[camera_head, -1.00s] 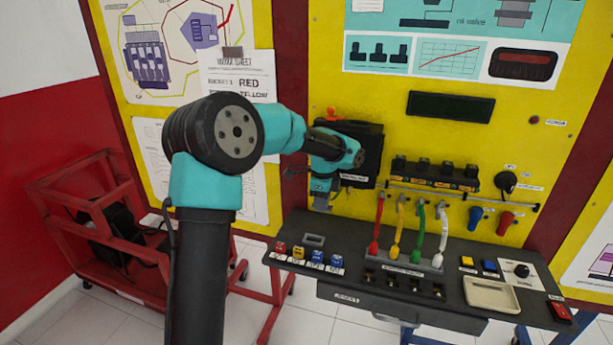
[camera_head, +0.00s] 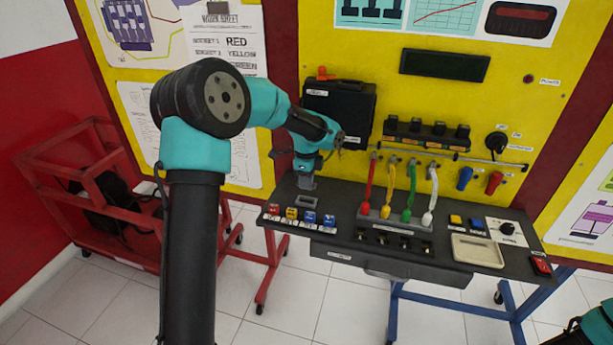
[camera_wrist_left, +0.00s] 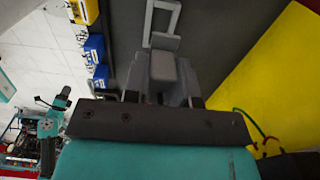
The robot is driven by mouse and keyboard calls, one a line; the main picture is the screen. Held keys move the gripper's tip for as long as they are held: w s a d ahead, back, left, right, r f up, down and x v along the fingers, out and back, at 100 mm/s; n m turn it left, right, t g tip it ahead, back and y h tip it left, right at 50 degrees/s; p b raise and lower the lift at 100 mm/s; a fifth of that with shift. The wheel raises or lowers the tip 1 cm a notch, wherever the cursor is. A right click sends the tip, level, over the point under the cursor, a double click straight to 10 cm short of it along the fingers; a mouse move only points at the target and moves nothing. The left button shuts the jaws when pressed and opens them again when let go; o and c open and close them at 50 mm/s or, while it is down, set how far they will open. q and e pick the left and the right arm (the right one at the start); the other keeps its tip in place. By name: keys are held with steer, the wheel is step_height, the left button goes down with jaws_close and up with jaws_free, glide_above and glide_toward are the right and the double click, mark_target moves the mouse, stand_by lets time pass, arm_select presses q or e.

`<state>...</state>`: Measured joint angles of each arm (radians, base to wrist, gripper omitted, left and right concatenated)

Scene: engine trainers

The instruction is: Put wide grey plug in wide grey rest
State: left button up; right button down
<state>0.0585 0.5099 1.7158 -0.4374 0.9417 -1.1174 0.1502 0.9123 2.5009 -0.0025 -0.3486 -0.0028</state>
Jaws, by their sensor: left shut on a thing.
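My left gripper (camera_head: 306,183) points down over the left part of the dark bench. In the left wrist view it is shut on the wide grey plug (camera_wrist_left: 164,68), a grey block between the fingers. The plug shows only as a small grey piece in the head view. The wide grey rest (camera_head: 307,201) is a grey rectangular frame on the bench, just in front of and below the gripper. In the left wrist view the rest (camera_wrist_left: 147,22) lies just beyond the plug. I cannot tell whether they touch. Of my right arm only a teal part shows at the bottom right.
Red, yellow and blue labelled blocks (camera_head: 301,215) stand along the bench's front left edge. Red, yellow, green and white plugs with leads (camera_head: 398,212) stand to the right. A black box (camera_head: 340,108) hangs behind the gripper. A beige tray (camera_head: 477,251) lies at right.

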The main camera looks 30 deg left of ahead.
arm_select(q)
steer(key=shift+f, duration=2.15)
steer(key=shift+f, duration=0.9)
steer(key=o, duration=0.7)
steer(key=shift+r, duration=0.1)
steer(key=shift+r, duration=2.65)
steer(key=shift+r, duration=0.15)
steer(key=shift+r, duration=1)
